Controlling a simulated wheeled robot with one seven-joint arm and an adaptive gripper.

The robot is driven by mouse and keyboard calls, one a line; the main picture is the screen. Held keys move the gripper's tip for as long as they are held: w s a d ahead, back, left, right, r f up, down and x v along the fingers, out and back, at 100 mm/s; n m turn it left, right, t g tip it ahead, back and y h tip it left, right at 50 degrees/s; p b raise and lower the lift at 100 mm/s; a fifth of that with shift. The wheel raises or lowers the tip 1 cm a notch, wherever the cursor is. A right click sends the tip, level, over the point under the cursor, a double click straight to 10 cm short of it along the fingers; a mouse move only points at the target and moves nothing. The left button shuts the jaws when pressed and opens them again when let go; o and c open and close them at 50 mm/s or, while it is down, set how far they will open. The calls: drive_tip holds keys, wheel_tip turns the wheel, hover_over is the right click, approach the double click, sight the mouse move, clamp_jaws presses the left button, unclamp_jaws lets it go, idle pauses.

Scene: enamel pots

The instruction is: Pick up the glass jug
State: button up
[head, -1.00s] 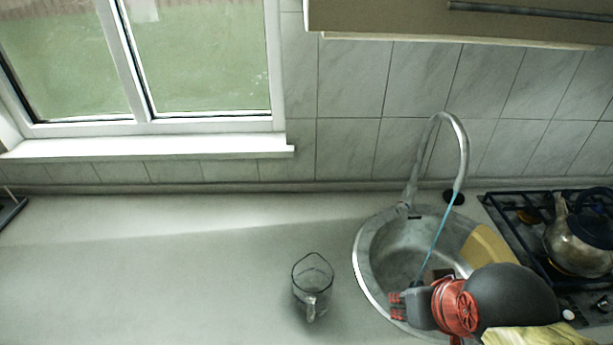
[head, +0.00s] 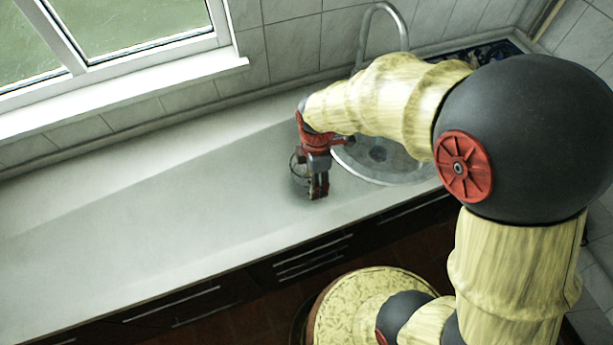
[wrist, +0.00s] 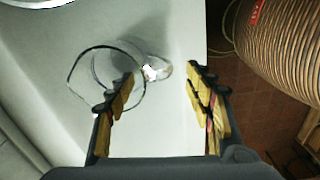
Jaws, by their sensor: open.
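The clear glass jug (head: 296,179) stands upright on the pale counter, left of the sink. In the head view it is partly hidden behind my gripper (head: 318,186). In the wrist view the jug (wrist: 98,72) is seen from above, with its handle (wrist: 157,70) pointing right. My gripper (wrist: 160,95) is open with nothing clasped. Its left finger overlaps the right part of the jug's rim in the picture, and its right finger is clear beyond the handle. The handle appears ahead, between the two fingers. I cannot tell whether any finger touches the glass.
The round metal sink (head: 376,160) with its tall tap (head: 384,12) is right of the jug. The counter's front edge runs close by, with dark drawers (head: 300,258) below. The counter (head: 150,205) to the left is clear. The hob is mostly hidden by my arm.

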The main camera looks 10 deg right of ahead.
drive_tip(key=shift+s+a+f, duration=0.1)
drive_tip(key=shift+f, duration=0.25)
wheel_tip(320, 180, down, 7)
drive_tip(key=shift+f+b, duration=0.2)
drive_tip(key=shift+b, duration=0.55)
drive_tip(key=shift+c, duration=1.3)
drive_tip(key=c, duration=1.1)
clamp_jaws()
